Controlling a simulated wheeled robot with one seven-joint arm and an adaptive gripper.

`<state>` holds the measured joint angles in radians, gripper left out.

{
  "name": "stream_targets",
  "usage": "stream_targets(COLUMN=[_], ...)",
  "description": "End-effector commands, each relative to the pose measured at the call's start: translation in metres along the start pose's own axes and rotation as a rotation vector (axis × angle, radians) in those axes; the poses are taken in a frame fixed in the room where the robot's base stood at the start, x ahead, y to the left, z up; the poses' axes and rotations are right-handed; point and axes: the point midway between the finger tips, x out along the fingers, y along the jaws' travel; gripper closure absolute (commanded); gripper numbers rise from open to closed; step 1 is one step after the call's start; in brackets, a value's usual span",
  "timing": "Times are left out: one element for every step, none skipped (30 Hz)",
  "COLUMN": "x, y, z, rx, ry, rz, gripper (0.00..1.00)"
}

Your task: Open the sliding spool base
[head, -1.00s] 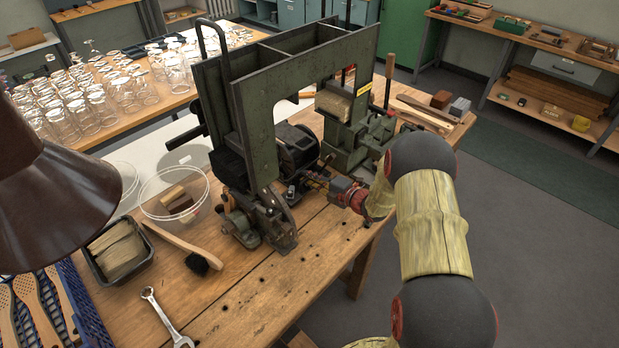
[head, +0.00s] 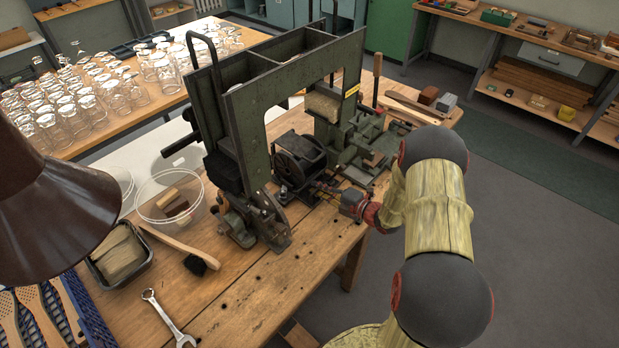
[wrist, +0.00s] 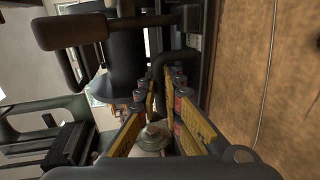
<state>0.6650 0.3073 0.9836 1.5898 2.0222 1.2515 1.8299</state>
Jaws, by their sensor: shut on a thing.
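The sliding spool base (head: 300,193) sits low in the opening of the green bristle-tufting machine (head: 240,115). It carries a dark round spool unit (head: 298,158) and juts toward the front table edge. My gripper (head: 328,188) reaches in from the right, low over the table, at the base's front end. In the wrist view my gripper (wrist: 163,112) has its yellow-padded fingers on both sides of a grey-green metal knob (wrist: 152,138), shut on it. The finger contact is partly hidden in the head view.
A clear tub (head: 170,197), a brush (head: 180,245), a black tray of bristles (head: 118,255) and a wrench (head: 168,318) lie left on the wooden table (head: 270,290). A brown lamp shade (head: 55,200) hangs at the left. Free floor lies beyond the right table edge.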

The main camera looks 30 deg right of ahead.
Motion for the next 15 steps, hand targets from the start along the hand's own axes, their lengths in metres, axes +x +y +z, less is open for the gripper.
stream_targets(x=[-0.0032, -0.0038, -0.004, -0.0039, -0.0038, -0.0036, -0.0035, -0.0035, -0.0034, -0.0034, -0.0033, -0.0033, -0.0033, -0.0032, -0.0032], y=[-0.0007, -0.0012, -0.0017, -0.0019, -0.002, -0.0021, -0.0021, -0.0022, -0.0021, -0.0021, -0.0021, -0.0021, -0.002, -0.0019, -0.0017], z=[0.0005, 0.0002, 0.0, -0.0001, -0.0002, -0.0002, -0.0002, -0.0002, -0.0002, -0.0002, -0.0002, -0.0002, -0.0002, -0.0002, -0.0002], rx=[0.003, 0.002, 0.002, 0.002, 0.001, 0.001, 0.001, 0.001, 0.001, 0.001, 0.001, 0.001, 0.001, 0.001, 0.001], ry=[-0.003, -0.002, -0.001, -0.001, -0.001, -0.001, -0.001, -0.001, -0.001, -0.001, -0.001, -0.001, -0.001, -0.001, 0.0], rz=[-0.001, -0.001, 0.0, 0.0, 0.0, 0.0, 0.0, 0.0, 0.0, 0.0, 0.0, 0.0, 0.0, 0.0, 0.0], gripper=[1.0, 1.0, 1.0, 1.0, 1.0, 1.0, 1.0, 1.0, 1.0, 1.0, 0.9, 0.88, 0.86, 0.84, 0.82])
